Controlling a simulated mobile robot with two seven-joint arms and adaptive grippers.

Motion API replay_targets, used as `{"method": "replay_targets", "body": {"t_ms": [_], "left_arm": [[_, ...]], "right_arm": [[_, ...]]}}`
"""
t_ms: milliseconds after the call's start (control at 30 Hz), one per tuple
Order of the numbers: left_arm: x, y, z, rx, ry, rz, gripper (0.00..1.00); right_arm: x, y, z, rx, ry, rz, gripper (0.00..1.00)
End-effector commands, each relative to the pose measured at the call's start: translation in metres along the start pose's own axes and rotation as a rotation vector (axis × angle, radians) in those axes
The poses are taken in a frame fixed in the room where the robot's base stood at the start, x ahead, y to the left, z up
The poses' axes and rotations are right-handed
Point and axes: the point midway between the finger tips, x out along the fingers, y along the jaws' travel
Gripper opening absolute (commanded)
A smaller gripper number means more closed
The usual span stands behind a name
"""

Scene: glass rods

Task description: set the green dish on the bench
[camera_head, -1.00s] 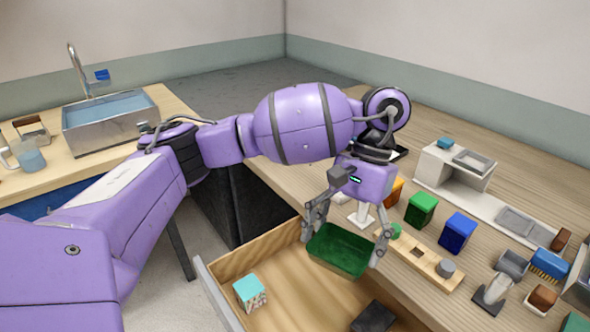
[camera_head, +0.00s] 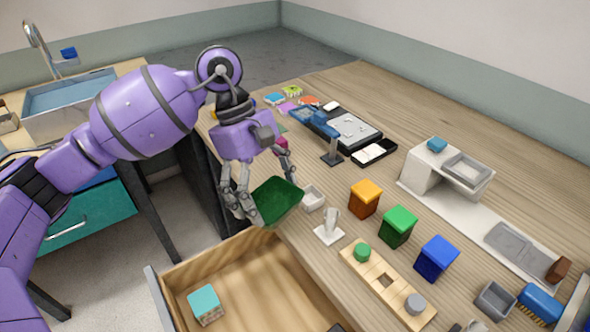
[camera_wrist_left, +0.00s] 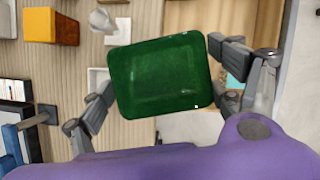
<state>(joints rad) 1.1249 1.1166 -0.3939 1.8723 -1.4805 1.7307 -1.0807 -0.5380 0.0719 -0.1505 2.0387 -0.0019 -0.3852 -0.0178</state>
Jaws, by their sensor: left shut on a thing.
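The green dish (camera_head: 276,201) is a shallow rectangular tray. My left gripper (camera_head: 266,196) is shut on it, with fingers at two opposite sides. The dish is tilted in the head view and hangs near the front edge of the wooden bench (camera_head: 330,262), close to the open drawer's back corner. In the left wrist view the dish (camera_wrist_left: 157,75) fills the middle between the fingers (camera_wrist_left: 158,85), with bench on its left and the drawer on its right. Whether it touches the bench edge I cannot tell. My right gripper is in neither view.
The open drawer (camera_head: 170,272) holds a teal-topped box (camera_head: 206,304). On the bench near the dish are a small white dish (camera_head: 313,197) and a white stand (camera_head: 329,228). Orange (camera_head: 365,198), green (camera_head: 398,226) and blue (camera_head: 436,258) boxes stand further right.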

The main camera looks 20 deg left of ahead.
Motion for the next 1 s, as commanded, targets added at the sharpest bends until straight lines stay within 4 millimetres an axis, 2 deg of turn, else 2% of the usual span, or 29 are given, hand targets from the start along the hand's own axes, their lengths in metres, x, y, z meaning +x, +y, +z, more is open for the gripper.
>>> {"method": "replay_targets", "body": {"t_ms": [100, 300, 500, 667, 767, 1000], "left_arm": [[-0.013, 0.002, -0.001, -0.295, 0.002, 0.127, 0.54], [-0.036, 0.007, -0.002, -0.753, 0.003, 0.321, 0.54], [-0.054, 0.010, -0.004, -1.065, 0.004, 0.447, 0.54], [-0.061, 0.011, -0.006, -1.181, 0.003, 0.492, 0.54], [-0.059, 0.020, -0.011, -1.205, 0.001, 0.498, 0.54], [-0.046, 0.071, -0.041, -1.208, 0.000, 0.496, 0.54]], "right_arm": [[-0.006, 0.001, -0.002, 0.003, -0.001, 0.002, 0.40], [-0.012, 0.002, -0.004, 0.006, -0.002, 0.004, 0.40], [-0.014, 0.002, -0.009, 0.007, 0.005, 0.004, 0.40], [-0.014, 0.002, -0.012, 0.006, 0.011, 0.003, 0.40], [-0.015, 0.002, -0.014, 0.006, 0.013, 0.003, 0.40], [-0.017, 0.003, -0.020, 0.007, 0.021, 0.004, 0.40]]}}
